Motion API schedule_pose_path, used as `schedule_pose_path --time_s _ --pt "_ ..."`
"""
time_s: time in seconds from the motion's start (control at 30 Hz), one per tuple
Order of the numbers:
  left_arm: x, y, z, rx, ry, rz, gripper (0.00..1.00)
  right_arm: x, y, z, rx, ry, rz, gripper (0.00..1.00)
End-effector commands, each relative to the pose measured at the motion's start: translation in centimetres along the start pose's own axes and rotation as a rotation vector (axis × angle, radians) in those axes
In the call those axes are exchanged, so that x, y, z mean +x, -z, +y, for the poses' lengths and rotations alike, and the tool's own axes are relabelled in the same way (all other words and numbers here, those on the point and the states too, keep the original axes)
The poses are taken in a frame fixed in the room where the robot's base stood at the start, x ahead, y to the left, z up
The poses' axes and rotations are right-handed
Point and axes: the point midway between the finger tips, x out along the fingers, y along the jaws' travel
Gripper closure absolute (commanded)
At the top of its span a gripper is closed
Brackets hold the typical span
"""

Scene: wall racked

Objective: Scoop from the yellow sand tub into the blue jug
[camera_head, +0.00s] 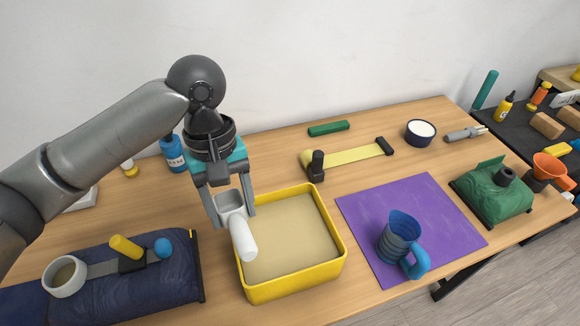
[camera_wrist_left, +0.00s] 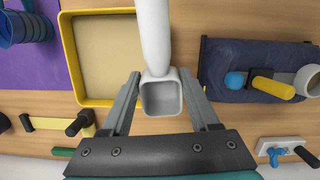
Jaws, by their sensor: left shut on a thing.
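The yellow sand tub (camera_head: 295,286) stands at the table's front middle, full of smooth pale sand (camera_head: 292,238); it also shows in the wrist view (camera_wrist_left: 68,50). My left gripper (camera_head: 234,214) is shut on a white scoop (camera_head: 243,238), over the tub's left side. In the wrist view the scoop's square bowl (camera_wrist_left: 160,97) sits between the fingers and looks empty, with its handle pointing away from the palm. The blue jug (camera_head: 398,236) stands upright on a purple mat (camera_head: 440,214) right of the tub, its handle toward the front right. My right gripper is out of view.
A dark blue pad (camera_head: 180,277) at left bears a ladle-like tool with a white cup (camera_head: 64,277). Behind the tub lie a yellow strap (camera_head: 350,157) and a green bar (camera_head: 329,128). A white-filled bowl (camera_head: 420,132) and green bag (camera_head: 492,192) are at right.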

Motion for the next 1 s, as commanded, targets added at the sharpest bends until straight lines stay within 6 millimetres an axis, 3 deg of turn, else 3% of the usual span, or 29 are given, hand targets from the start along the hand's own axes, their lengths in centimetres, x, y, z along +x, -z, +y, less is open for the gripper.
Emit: schedule_pose_path --time_s 0.03,0.3,0.6,0.8,1.0 --pt "-1.1 -0.6 1.0 -0.078 -0.015 -0.041 1.0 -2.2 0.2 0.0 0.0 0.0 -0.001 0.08" --pt "-2.3 -2.3 5.2 -0.523 -0.157 -0.227 1.0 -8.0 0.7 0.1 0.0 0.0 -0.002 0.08" --pt "-3.6 -4.3 8.4 -0.971 -0.404 -0.396 1.0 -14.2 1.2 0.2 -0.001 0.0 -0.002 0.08" --pt "-3.9 -5.1 9.6 -1.16 -0.552 -0.454 1.0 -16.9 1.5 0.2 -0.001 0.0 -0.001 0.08" --pt "-3.8 -5.2 9.9 -1.233 -0.62 -0.472 1.0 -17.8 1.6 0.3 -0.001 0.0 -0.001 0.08"
